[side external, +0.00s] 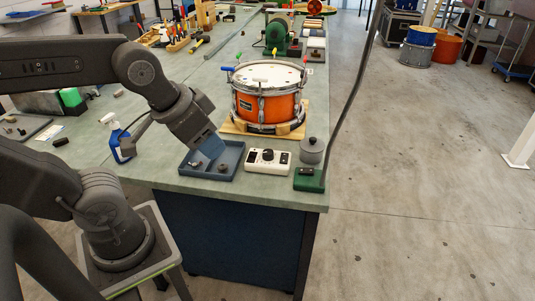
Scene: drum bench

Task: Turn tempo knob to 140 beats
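A small white box (278,166) with a black round knob (268,155) on its top face sits near the front edge of the bench, right of a blue tray. The knob's marks and setting are too small to read. My gripper (210,146) points down over the blue tray (230,172), left of the white box and apart from it. The fingertips are too small and dark to tell open from shut, and I see nothing held in them.
Small dark parts lie in the tray. An orange drum (275,105) on a wooden board stands behind the box. A grey lidded pot (312,151) and a green base (309,180) with a thin dark pole (351,95) stand to its right. A spray bottle (118,138) stands left.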

